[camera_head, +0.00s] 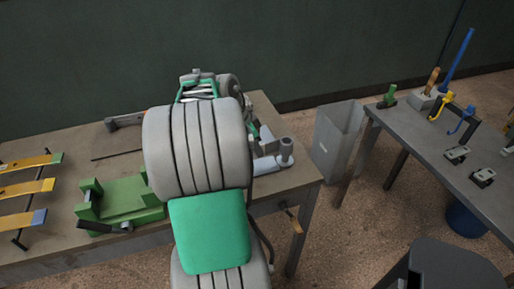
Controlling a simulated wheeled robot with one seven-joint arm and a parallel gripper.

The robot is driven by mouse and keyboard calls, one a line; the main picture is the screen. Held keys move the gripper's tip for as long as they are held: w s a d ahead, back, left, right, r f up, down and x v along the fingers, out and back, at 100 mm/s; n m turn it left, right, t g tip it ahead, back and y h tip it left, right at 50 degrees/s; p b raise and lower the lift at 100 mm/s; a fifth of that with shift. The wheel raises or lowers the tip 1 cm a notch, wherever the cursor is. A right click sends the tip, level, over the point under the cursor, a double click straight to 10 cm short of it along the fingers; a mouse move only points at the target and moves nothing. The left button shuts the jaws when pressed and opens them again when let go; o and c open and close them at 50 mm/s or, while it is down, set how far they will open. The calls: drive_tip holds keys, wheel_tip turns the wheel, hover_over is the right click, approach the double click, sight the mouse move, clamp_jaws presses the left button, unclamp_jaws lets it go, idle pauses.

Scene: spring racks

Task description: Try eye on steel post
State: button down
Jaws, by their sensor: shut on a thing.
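A pale grey steel post (286,148) stands upright on a flat base near the right end of the workbench. The arm's grey ribbed links with green panels fill the middle of the head view and cover the bench just left of the post. My gripper's fingertips are hidden behind the arm, and so is anything between them. Several flat yellow spring strips lie on a rack at the left, with ends coloured green (57,157), yellow (49,184) and blue (39,216). Whether any eye touches the post cannot be seen.
A green fixture (125,198) with a dark handle sits on the workbench (60,250) left of the arm. A grey bin (335,145) stands between the benches. The right table (425,130) holds hooks, tools and small blocks; a dark stool-like shape (450,265) is at the lower right.

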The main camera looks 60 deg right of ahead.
drive_tip(key=shift+f+b, duration=1.5)
drive_tip(key=shift+f, duration=0.25)
drive_tip(key=c, duration=1.5)
unclamp_jaws()
drive_tip(key=shift+f, duration=0.1)
drive_tip(key=p+v, duration=0.1)
drive_tip(key=v, duration=0.7)
